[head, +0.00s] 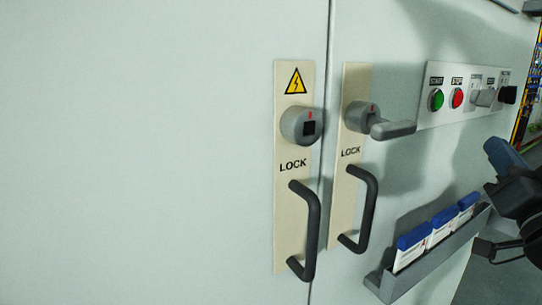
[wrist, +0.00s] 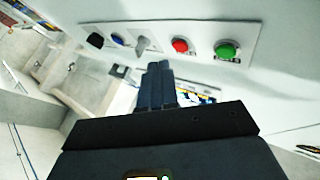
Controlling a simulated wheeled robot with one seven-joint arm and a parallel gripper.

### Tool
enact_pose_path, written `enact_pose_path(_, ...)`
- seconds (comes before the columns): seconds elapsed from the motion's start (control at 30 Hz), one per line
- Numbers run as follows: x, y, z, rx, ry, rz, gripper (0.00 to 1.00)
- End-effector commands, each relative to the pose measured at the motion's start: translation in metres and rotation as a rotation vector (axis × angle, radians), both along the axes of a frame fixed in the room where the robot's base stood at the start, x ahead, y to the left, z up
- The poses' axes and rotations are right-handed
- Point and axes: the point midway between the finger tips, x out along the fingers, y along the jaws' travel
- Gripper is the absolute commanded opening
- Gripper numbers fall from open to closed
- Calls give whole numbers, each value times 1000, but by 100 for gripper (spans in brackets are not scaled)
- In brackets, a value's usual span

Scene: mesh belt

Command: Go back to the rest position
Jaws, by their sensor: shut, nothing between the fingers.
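My gripper (head: 494,148) is at the right edge of the head view, in front of the cabinet and below the button panel. Its dark blue fingers are closed together with nothing between them. In the wrist view the shut fingers (wrist: 158,68) point toward the cabinet, just below the panel. They look apart from the buttons and the cabinet face. Most of my arm is out of the head view.
The panel has a green button (head: 437,99), a red button (head: 458,98) and switches. A rack (head: 392,286) with blue-topped boxes sticks out near my gripper. Two doors carry handles (head: 312,235) (head: 368,205) and locks; the right lock has a lever (head: 393,130).

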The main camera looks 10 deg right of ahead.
Motion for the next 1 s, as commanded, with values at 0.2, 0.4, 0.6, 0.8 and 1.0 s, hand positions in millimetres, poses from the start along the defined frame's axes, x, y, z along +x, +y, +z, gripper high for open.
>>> enact_pose_path(0.2,-28,50,-89,59,113,22,0)
enact_pose_path(0.4,-69,94,-154,77,222,43,0)
enact_pose_path(0.6,-123,133,-206,64,341,74,0)
enact_pose_path(0.8,-187,165,-244,23,463,117,0)
enact_pose_path(1.0,-255,187,-265,-44,583,177,0)
